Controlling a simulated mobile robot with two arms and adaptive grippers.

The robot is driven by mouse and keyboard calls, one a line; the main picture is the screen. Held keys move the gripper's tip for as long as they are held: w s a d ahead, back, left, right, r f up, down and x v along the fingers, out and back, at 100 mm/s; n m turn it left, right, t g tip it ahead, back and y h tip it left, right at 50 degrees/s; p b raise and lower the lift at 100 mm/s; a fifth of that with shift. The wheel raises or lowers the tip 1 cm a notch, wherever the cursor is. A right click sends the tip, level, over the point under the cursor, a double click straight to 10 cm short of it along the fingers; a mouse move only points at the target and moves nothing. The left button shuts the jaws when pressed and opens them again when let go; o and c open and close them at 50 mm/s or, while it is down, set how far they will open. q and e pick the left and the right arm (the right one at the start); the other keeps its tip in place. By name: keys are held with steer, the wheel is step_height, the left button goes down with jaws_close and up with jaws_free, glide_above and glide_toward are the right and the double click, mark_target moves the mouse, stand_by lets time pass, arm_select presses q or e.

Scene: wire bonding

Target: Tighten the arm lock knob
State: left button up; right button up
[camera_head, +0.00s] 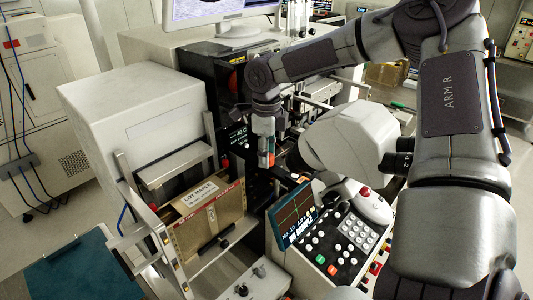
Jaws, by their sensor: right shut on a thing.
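My right gripper (266,160) points down at the middle of the view, in front of the dark bonding machine (225,95). It is shut on a small part at the machine, which I take to be the arm lock knob. The fingers and wrist cover the knob, so its shape and how far it is turned cannot be told. A small orange-red patch shows at the fingertips. My right arm reaches in from the right, over the white microscope head (350,135). My left gripper is not in view.
The white microscope head with black eyepieces stands close right of the gripper. Below are a small tilted screen (293,212) and a button panel (345,240). A labelled cardboard box (208,215) sits in a metal frame at left. A monitor (220,12) stands behind.

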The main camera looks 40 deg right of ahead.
steer(key=o, duration=0.9)
steer(key=shift+w+r, duration=0.2)
steer(key=shift+r, duration=0.1)
steer(key=shift+c, duration=0.2)
steer(key=shift+o, duration=1.3)
steer(key=shift+s, duration=0.1)
steer(key=shift+o, duration=0.2)
steer(key=shift+f, duration=0.15)
step_height(320, 180, up, 12)
steer(key=shift+s, duration=0.1)
